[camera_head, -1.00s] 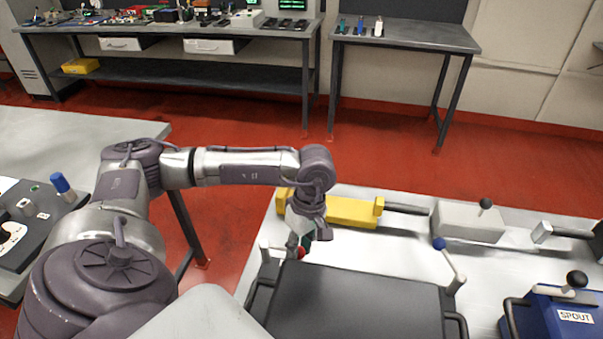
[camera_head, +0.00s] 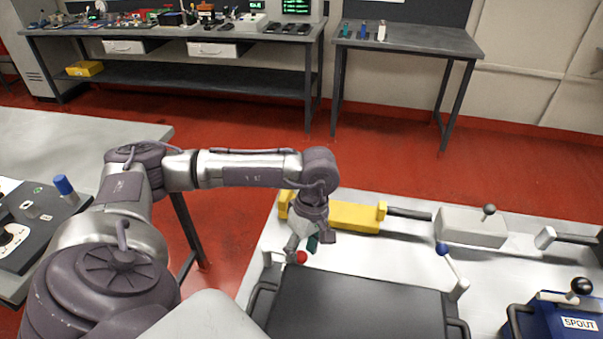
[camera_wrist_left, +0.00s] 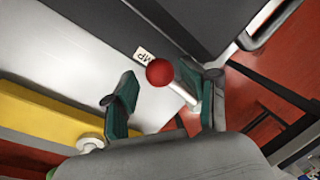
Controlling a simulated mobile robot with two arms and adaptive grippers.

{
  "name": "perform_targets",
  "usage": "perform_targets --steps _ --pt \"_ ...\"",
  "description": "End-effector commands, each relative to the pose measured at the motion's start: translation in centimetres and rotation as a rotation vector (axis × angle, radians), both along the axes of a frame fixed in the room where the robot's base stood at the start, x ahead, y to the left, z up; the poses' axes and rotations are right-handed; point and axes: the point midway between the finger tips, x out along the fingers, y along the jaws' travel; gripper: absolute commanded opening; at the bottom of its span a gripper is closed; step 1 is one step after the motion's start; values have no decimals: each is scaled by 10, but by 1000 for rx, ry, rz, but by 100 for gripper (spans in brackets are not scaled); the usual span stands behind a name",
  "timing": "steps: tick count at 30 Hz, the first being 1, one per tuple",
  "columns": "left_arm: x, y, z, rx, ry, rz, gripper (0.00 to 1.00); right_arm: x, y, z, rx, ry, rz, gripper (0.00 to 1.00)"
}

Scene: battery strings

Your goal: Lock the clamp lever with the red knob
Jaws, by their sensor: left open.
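The red knob (camera_head: 301,257) sits at the left end of the dark panel (camera_head: 350,300) on the pale table. In the left wrist view the red knob (camera_wrist_left: 160,72) is on a short white lever (camera_wrist_left: 183,94), which runs toward the right-hand finger and is partly hidden by it. My left gripper (camera_head: 303,243) is open, just above and behind the knob in the head view. In the wrist view its green-padded fingers (camera_wrist_left: 165,84) stand on either side of the knob, apart from it as far as I can tell. My right gripper is not in view.
A blue-knobbed lever (camera_head: 451,266) stands at the panel's right end. A yellow clamp block (camera_head: 352,215) lies behind the panel, with a grey block (camera_head: 470,225) to its right.

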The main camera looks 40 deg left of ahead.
Motion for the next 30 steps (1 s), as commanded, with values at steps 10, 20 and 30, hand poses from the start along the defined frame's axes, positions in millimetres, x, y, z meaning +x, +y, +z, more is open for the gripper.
perform_targets --steps 10,20,30 --pt "11 -1 51 -1 -3 0 57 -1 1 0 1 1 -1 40" --pt "15 -1 72 -1 0 0 57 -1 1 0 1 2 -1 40" --pt "19 -3 74 -12 0 -32 35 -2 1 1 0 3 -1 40"
